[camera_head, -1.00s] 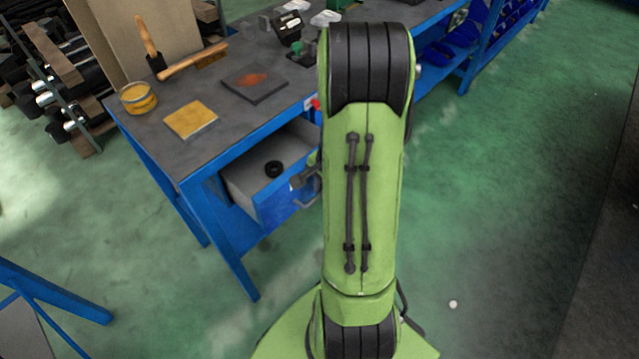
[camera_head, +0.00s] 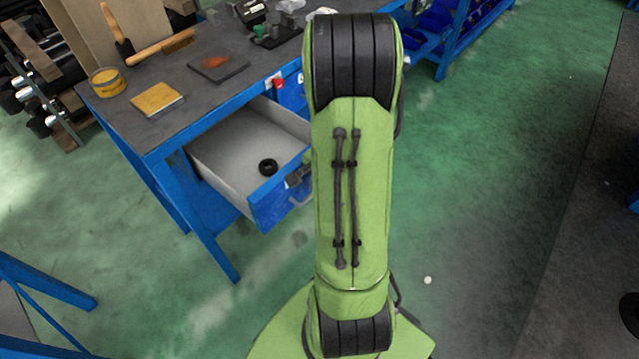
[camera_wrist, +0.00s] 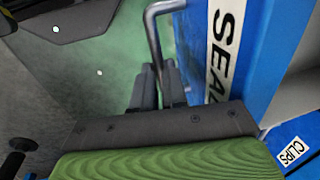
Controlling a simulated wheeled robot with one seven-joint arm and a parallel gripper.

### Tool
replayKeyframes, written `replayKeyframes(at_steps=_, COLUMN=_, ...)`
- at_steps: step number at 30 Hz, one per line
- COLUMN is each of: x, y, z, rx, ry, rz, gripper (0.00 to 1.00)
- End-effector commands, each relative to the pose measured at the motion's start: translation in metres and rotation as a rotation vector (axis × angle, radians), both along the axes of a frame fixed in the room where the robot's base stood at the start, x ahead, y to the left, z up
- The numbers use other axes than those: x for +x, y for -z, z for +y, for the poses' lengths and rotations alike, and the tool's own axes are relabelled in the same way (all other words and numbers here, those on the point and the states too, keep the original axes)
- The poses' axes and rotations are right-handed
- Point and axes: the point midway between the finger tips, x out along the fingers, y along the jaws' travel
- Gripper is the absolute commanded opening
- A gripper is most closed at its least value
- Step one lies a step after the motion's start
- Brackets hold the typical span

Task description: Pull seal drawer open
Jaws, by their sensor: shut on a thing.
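The seal drawer (camera_head: 282,200) has a blue front and a grey inside, and it stands well out from the blue workbench in the head view. A black ring (camera_head: 268,167) lies on its floor. In the wrist view the blue drawer front (camera_wrist: 238,60) carries a white label (camera_wrist: 222,45) with "SEA" readable. My gripper (camera_wrist: 165,85) is shut on the drawer's grey bar handle (camera_wrist: 152,30). In the head view my green arm hides most of the gripper and part of the drawer front.
The workbench top (camera_head: 215,95) holds a yellow tin (camera_head: 108,82), a yellow pad (camera_head: 157,99), a dark plate (camera_head: 218,67) and a mallet. A drawer labelled "CLIPS" (camera_wrist: 292,152) shows in the wrist view. Green floor (camera_head: 480,180) right of my arm is mostly clear.

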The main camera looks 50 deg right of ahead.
Motion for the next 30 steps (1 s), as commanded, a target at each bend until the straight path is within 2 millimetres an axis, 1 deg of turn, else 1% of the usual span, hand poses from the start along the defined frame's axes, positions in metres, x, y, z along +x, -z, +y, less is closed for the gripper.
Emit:
replayKeyframes(at_steps=3, x=0.001, y=0.000, z=0.000, rx=0.000, ry=-0.001, rz=-0.002, gripper=0.00)
replayKeyframes(at_steps=4, x=0.001, y=0.000, z=0.000, rx=0.000, ry=-0.001, rz=-0.002, gripper=0.14)
replayKeyframes(at_steps=6, x=0.001, y=0.000, z=0.000, rx=0.000, ry=-0.001, rz=-0.002, gripper=0.25)
replayKeyframes(at_steps=9, x=0.001, y=0.000, z=0.000, rx=0.000, ry=-0.001, rz=-0.002, gripper=0.38)
replayKeyframes(at_steps=16, x=0.000, y=0.000, z=0.000, rx=0.000, ry=-0.001, rz=-0.001, gripper=0.38)
replayKeyframes(at_steps=19, x=-0.001, y=-0.008, z=0.000, rx=-0.001, ry=0.000, rz=-0.001, gripper=0.38)
replayKeyframes(at_steps=20, x=-0.002, y=-0.013, z=0.000, rx=-0.002, ry=0.000, rz=-0.002, gripper=0.38)
replayKeyframes(at_steps=23, x=-0.006, y=-0.038, z=-0.001, rx=-0.004, ry=0.001, rz=-0.005, gripper=0.38)
replayKeyframes(at_steps=24, x=-0.008, y=-0.050, z=-0.001, rx=-0.004, ry=0.000, rz=-0.005, gripper=0.38)
replayKeyframes(at_steps=30, x=-0.019, y=-0.107, z=-0.001, rx=-0.005, ry=0.000, rz=-0.005, gripper=0.38)
